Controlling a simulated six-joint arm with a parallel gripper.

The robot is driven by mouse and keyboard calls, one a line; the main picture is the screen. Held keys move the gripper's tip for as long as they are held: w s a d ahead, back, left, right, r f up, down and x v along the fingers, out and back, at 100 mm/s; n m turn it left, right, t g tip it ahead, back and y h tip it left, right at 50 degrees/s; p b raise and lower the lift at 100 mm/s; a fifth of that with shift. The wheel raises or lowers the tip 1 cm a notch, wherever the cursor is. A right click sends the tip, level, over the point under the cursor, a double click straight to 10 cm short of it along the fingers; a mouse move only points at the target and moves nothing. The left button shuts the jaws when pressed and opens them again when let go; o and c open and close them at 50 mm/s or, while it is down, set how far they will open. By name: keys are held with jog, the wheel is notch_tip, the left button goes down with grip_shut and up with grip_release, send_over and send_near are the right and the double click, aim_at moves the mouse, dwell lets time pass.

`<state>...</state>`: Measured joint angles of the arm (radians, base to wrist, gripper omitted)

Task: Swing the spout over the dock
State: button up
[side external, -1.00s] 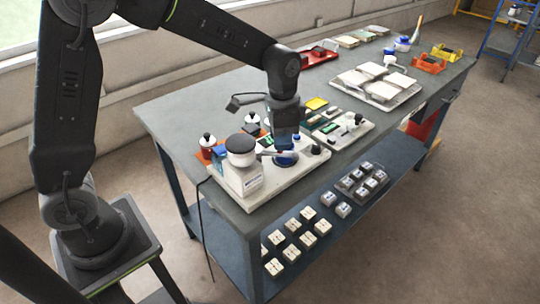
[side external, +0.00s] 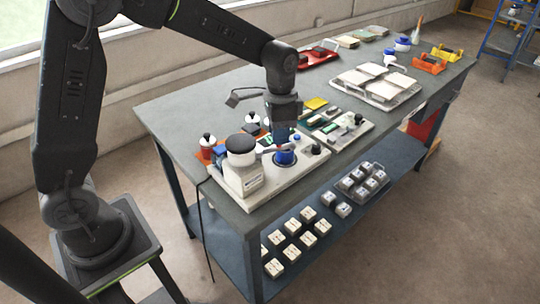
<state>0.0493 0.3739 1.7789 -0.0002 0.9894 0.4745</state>
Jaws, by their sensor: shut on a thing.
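A white dispenser (side external: 243,180) with a round black-topped head stands at the near left end of the bench. Its pale spout (side external: 270,149) reaches out to the right from the head. A round blue dock (side external: 285,158) sits on the white base plate, just to the right and below the spout's outer part in the picture. My gripper (side external: 280,140) points down over the spout's outer end and is shut on it. The fingertips are small and partly hidden, so the exact contact does not show.
Red-and-white bottles (side external: 207,143) stand behind the dispenser. A tray of small parts (side external: 340,130) lies to its right. A rack of white tiles (side external: 375,85) is farther along the bench (side external: 185,105). A black cable hangs over the left edge.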

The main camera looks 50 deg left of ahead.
jog(key=shift+w+a, duration=0.1)
jog(key=shift+a, duration=0.4)
jog(key=shift+w+a, duration=0.1)
jog(key=shift+a, duration=0.5)
jog(key=o, duration=0.8)
jog(key=shift+r, duration=0.15)
jog(key=shift+r, duration=2.9)
